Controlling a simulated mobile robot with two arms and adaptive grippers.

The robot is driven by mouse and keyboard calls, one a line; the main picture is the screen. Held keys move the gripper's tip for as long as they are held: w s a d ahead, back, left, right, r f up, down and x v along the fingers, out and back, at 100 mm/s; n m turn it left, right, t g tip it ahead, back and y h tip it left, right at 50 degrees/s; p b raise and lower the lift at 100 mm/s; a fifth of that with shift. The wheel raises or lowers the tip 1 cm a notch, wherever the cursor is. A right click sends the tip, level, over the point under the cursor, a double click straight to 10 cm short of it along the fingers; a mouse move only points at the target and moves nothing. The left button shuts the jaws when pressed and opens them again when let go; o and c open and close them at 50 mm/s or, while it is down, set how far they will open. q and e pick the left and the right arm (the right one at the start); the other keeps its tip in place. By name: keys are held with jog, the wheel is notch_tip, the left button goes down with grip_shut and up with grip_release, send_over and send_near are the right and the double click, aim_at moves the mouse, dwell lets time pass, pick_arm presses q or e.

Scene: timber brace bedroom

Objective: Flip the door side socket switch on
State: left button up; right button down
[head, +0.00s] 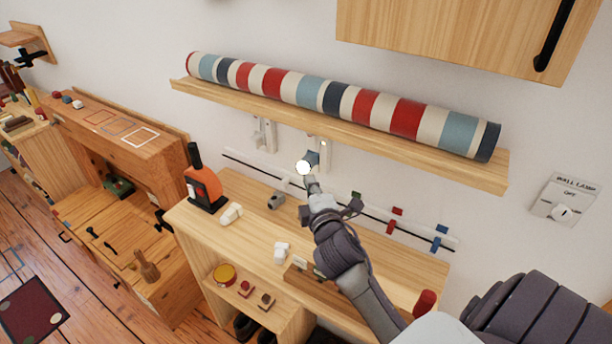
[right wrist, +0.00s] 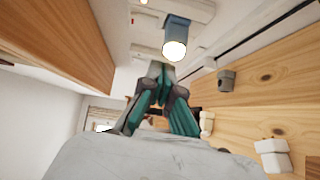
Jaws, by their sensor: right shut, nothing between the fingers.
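Two white wall sockets sit under the striped roll's shelf in the head view, a left one (head: 264,134) and a right one (head: 323,158). A blue-grey plug-in light (head: 312,157) with a bright round face sits at the right socket; it also shows in the right wrist view (right wrist: 177,29). I cannot tell which socket is on the door side, and the switch positions are too small to read. My right gripper (head: 312,186) is shut and empty, its tips just below the light; whether they touch is unclear. It also shows in the right wrist view (right wrist: 159,72). My left gripper is not in view.
The wooden shelf (head: 250,103) overhangs the sockets and holds a striped roll (head: 330,97). Below is a wooden cabinet top (head: 240,187) with an orange bottle-like object (head: 203,184) and small blocks. A wall lamp switch (head: 562,212) marked OFF is at right.

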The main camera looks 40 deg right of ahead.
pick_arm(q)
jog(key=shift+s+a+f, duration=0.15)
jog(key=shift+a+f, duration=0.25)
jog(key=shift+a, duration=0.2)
pick_arm(e)
jog(key=v, duration=0.2)
jog(key=shift+s+a+f, duration=0.1)
jog(key=shift+s+a, duration=0.1)
jog(key=shift+a, duration=0.05)
jog(key=shift+s, duration=0.1)
